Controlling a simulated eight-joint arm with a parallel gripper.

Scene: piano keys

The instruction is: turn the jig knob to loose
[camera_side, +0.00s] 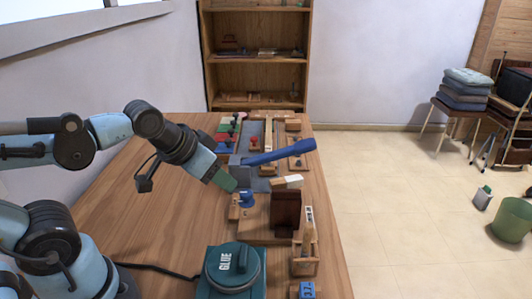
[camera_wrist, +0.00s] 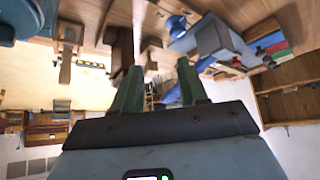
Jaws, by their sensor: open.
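My gripper (camera_side: 226,182) hangs over the middle of the table, pointing down and right. Its green fingers are apart with nothing between them; they show in the wrist view (camera_wrist: 159,66). A blue knob (camera_side: 246,199), seemingly the jig knob, is on the wooden jig (camera_side: 262,232), just below and right of the fingertips and apart from them. The knob also shows in the wrist view (camera_wrist: 176,25), above and between the fingertips in the picture. Its setting marks are too small to read.
A grey block with a long blue handle (camera_side: 284,153) stands behind the jig. A dark brown upright block (camera_side: 286,212) is right of the knob. A teal glue pot (camera_side: 231,268) is at the front.

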